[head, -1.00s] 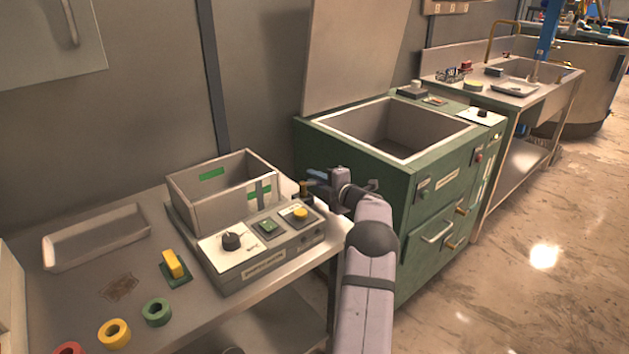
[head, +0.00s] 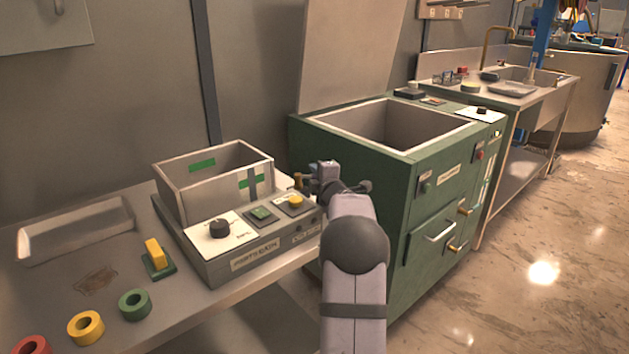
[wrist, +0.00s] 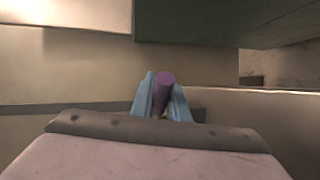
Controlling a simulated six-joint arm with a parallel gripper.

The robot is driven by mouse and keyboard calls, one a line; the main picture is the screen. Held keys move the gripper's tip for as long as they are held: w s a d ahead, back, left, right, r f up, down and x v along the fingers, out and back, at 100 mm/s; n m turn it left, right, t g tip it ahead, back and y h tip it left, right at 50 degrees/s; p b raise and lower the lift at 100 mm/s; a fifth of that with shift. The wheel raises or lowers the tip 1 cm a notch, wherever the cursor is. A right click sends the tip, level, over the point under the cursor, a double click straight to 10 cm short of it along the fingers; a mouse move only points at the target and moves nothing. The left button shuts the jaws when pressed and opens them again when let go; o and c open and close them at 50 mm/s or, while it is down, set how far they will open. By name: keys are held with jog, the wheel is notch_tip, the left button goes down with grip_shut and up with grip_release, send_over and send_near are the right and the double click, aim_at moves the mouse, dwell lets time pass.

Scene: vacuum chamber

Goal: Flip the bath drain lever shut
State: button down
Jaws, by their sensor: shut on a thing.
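The small bath (head: 208,196), an open pale box with green marks, stands on the bench on a grey control base. A small brass fitting (head: 298,180) shows at its right end, partly hidden by my gripper (head: 312,180). In the wrist view, my gripper's two blue-grey fingers (wrist: 162,100) are shut on a short purple cylindrical handle, which I take for the drain lever (wrist: 164,80). The handle stands up between the fingers, tilted slightly. Its lower part is hidden by the fingers. The head view does not show the lever's angle clearly.
A green cabinet (head: 400,190) with an open basin stands just right of my gripper. The control base has a black knob (head: 220,228) and a yellow button (head: 295,201). A tray (head: 75,232), a yellow block (head: 155,253) and tape rolls (head: 135,304) lie to the left.

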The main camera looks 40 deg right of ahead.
jog(key=shift+r, duration=0.2)
jog(key=c, duration=1.7)
grip_release()
jog(key=shift+f, duration=0.1)
jog(key=shift+v, duration=3.7)
